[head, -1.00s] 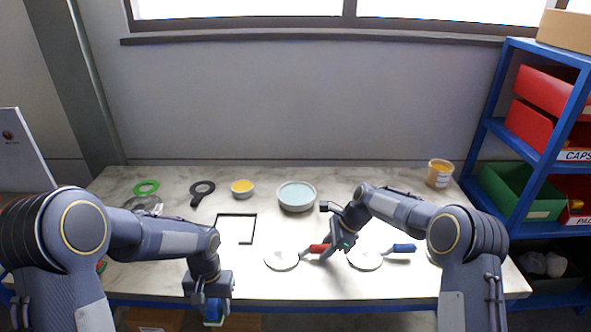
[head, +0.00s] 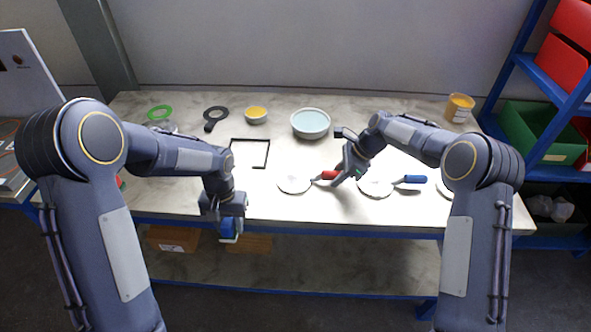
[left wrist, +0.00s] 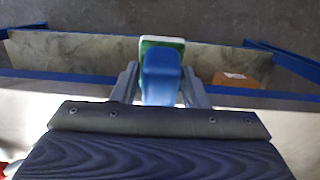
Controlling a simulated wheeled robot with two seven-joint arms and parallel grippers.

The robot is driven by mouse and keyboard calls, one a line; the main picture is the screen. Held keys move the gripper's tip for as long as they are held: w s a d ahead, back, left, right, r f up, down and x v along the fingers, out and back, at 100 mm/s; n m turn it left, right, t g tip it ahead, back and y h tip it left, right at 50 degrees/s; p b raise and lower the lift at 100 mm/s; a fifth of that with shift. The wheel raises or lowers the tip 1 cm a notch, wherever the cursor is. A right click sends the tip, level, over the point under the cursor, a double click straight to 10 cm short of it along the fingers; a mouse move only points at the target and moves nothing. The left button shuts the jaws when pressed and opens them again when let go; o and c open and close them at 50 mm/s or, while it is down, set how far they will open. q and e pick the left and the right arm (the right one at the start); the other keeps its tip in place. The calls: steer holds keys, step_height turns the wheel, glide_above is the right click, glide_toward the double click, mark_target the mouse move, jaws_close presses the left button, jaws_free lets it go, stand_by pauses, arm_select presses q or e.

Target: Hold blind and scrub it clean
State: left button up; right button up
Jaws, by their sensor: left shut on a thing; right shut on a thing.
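A round white blind (head: 294,184) with a red handle (head: 329,175) lies on the table, right of centre. My right gripper (head: 346,177) is shut on the red handle; its fingers partly hide the handle's end. My left gripper (head: 229,222) is shut on a blue-handled scrubber (head: 229,230) in front of the table's front edge. In the left wrist view the scrubber (left wrist: 161,75) sits between both fingers, with a green and pale pad at its far end. A second white disc (head: 376,186) with a blue handle (head: 411,179) lies just right of my right gripper.
A bowl of pale blue liquid (head: 310,123), a small yellow-filled bowl (head: 255,115), a black ring tool (head: 214,117) and a green ring (head: 159,112) stand along the back. A black square frame (head: 267,155) lies mid-table. A yellow tub (head: 459,108) is at back right.

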stand_by(0.3)
arm_select(q)
steer(key=shift+w+a+r, duration=0.1)
steer(key=shift+a+r, duration=0.05)
steer(key=shift+r, duration=0.15)
steer(key=shift+w+a+r+n, duration=0.1)
steer(key=shift+a+r+n, duration=0.15)
steer(key=shift+r, duration=0.25)
steer(key=shift+w+a+r+n, duration=0.1)
steer(key=shift+a+r+n, duration=0.1)
steer(key=shift+r, duration=0.3)
steer(key=w+d+r+m, duration=0.1)
steer(key=w+d, duration=0.1)
steer(key=w+d+r+m, duration=0.1)
steer(key=w+d, duration=0.1)
steer(key=w+d+r+m+t, duration=0.1)
steer(key=w+d+r+m, duration=0.1)
steer(key=w, duration=0.1)
steer(key=shift+d+r, duration=0.1)
steer(key=shift+d, duration=0.05)
steer(key=w+d+r+m+t, duration=0.1)
steer(key=w+d+r+m, duration=0.6)
steer(key=d, duration=0.4)
steer(key=shift+n+h, duration=0.4)
steer(key=shift+n, duration=0.15)
steer(key=shift+s+f, duration=0.2)
steer(key=shift+f, duration=0.85)
steer(key=shift+s+f, duration=0.2)
steer(key=shift+f, duration=0.8)
